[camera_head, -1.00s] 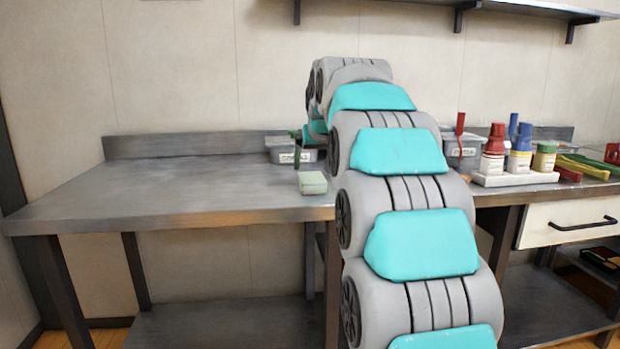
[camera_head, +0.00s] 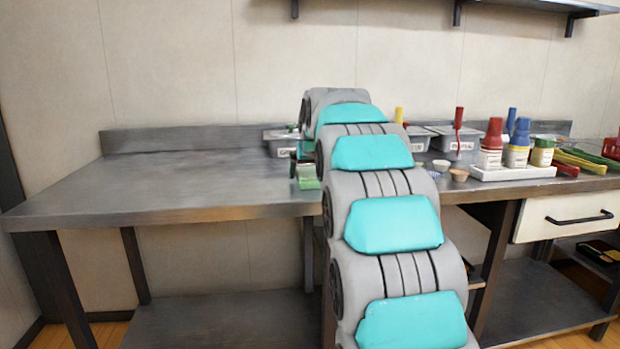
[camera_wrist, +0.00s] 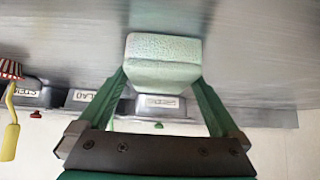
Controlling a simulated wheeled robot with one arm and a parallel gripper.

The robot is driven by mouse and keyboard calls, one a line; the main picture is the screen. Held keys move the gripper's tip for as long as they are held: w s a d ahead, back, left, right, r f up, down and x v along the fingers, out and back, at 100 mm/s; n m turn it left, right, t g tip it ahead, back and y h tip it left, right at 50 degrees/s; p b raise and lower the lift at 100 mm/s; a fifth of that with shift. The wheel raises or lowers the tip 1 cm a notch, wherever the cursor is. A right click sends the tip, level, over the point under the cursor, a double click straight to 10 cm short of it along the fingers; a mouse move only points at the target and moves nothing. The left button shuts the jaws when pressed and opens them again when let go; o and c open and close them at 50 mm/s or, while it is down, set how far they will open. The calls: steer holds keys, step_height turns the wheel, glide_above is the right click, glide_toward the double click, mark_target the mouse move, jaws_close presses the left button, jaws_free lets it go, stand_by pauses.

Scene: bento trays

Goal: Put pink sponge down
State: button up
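The task names a pink sponge, but the block I see is pale green. This sponge (camera_wrist: 163,60) lies between the tips of my gripper (camera_wrist: 162,80) in the wrist view. The two green fingers reach its left and right sides with no clear gap. I cannot tell whether they press on it. In the head view the sponge (camera_head: 308,178) is on the table near the front edge, partly hidden by my gripper (camera_head: 300,166).
The dark table (camera_head: 180,185) is bare on the left. Grey labelled bins (camera_head: 283,146) stand along the back. To the right are small bowls (camera_head: 459,175) and a white tray (camera_head: 510,173) with several bottles.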

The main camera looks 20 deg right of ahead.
steer(key=c, duration=1.2)
steer(key=shift+c, duration=0.2)
steer(key=shift+r, duration=0.1)
